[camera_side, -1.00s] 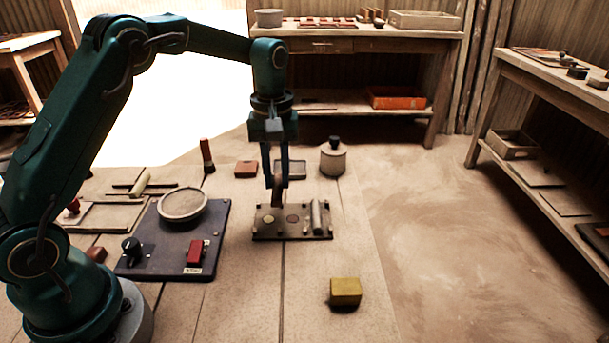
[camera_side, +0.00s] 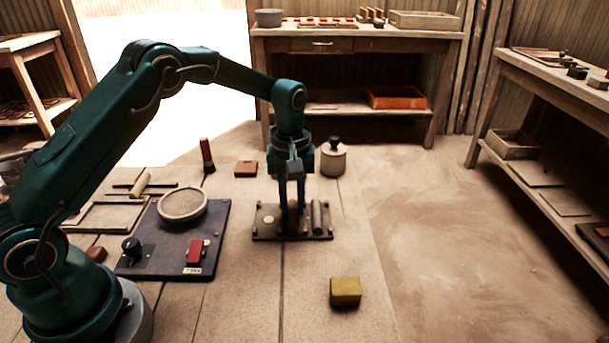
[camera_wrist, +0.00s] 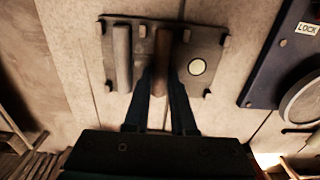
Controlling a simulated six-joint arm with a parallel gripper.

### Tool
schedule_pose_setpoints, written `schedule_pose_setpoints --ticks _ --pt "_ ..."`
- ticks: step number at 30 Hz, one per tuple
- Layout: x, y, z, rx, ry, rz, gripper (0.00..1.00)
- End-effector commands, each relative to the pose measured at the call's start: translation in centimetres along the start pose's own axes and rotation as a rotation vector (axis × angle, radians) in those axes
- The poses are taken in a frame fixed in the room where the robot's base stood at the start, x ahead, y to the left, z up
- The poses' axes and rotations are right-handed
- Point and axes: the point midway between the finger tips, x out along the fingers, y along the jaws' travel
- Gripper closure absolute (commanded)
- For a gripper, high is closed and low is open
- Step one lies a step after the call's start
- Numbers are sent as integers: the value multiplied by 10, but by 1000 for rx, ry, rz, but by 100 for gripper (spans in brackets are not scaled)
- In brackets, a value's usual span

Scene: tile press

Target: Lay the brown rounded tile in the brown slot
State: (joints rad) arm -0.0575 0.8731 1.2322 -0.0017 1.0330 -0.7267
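My gripper (camera_side: 292,203) points straight down over the dark slotted plate (camera_side: 257,236). Its fingers are shut on the brown rounded tile (camera_side: 294,216), which is upright between them. In the wrist view the brown tile (camera_wrist: 161,50) shows between the fingertips (camera_wrist: 162,80), over the middle of the plate (camera_wrist: 205,30). The tile hides the brown slot beneath; I cannot tell whether it is seated or just above. A round cream spot (camera_side: 268,219) shows at the left.
A yellow block (camera_side: 345,291) lies in front of the plate, to the right. A dark blue board (camera_side: 165,262) with a round disc (camera_side: 183,204) and a red block (camera_side: 195,252) lies to the left. A lidded pot (camera_side: 333,160) stands behind the plate. The table's front middle is clear.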

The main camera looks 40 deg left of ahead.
Motion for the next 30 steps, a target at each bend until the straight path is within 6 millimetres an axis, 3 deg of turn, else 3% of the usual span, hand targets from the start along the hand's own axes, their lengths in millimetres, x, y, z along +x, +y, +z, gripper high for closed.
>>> schedule_pose_setpoints --ticks 1,2,3,12,16,30 --pt "0 0 0 0 -1 -1 61" --pt "0 0 0 0 -1 -1 49" --pt "0 0 0 0 -1 -1 46" --pt "-1 0 0 0 0 0 46" --pt "-11 0 0 0 2 2 46" --pt "-103 0 -1 0 4 3 46"
